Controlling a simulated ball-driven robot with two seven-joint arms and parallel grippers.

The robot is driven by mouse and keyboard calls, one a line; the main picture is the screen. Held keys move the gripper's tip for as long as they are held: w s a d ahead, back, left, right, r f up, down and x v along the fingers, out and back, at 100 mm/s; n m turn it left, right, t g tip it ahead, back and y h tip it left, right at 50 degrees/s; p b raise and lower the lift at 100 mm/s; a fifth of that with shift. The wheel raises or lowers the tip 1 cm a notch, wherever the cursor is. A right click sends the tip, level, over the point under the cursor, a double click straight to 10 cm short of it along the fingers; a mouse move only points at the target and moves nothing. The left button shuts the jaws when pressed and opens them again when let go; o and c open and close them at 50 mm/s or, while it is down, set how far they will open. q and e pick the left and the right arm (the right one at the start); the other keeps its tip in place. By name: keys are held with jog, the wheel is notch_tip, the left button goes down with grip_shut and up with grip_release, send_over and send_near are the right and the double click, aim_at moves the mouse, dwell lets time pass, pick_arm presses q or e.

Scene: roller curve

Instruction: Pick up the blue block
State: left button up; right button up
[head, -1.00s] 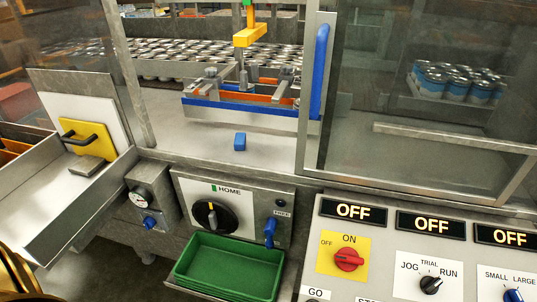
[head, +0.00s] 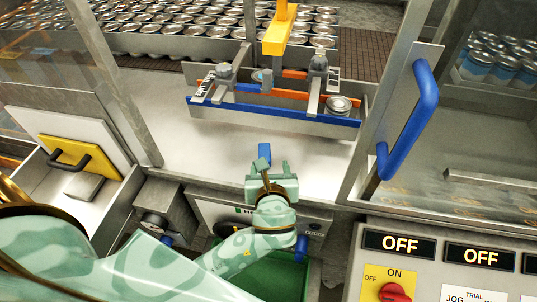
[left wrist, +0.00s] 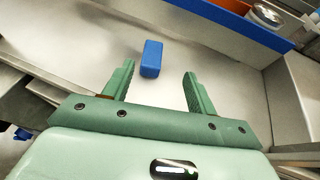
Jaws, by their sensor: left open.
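The blue block (head: 265,152) stands on the pale metal deck, just beyond my left gripper (head: 267,170) in the head view. In the left wrist view the same blue block (left wrist: 151,58) lies ahead of the gap between the green fingers, a little left of its middle. My left gripper (left wrist: 157,88) is open and empty, with its fingers apart and not touching the block. My right gripper is not in view.
Beyond the block stands a guide with a blue rail (head: 290,112) and metal clamps. A blue door handle (head: 412,115) is at right. A yellow plate with a handle (head: 66,158) is at left. A green tray (head: 280,275) lies below. Bare deck surrounds the block.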

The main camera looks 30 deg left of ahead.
aim_at(264, 151)
pick_arm(q)
jog(key=shift+w+a+f, duration=0.4)
jog(key=shift+w+a, duration=0.2)
jog(key=shift+w+a+f, duration=0.4)
jog(key=shift+w+a, duration=0.15)
jog(key=shift+a, duration=0.05)
jog(key=shift+w+a+f, duration=0.25)
jog(key=shift+w+a, duration=0.1)
jog(key=shift+w, duration=0.25)
jog(key=shift+b+x, duration=0.4)
jog(key=shift+x, duration=0.35)
jog(key=b+x, duration=0.1)
jog(key=x, duration=0.3)
jog(key=shift+w+a+f, duration=0.15)
jog(key=shift+f, duration=0.1)
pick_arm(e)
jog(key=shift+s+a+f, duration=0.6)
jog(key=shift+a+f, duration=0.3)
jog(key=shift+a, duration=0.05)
pick_arm(q)
jog(key=shift+r, duration=0.1)
jog(key=c, duration=1.1)
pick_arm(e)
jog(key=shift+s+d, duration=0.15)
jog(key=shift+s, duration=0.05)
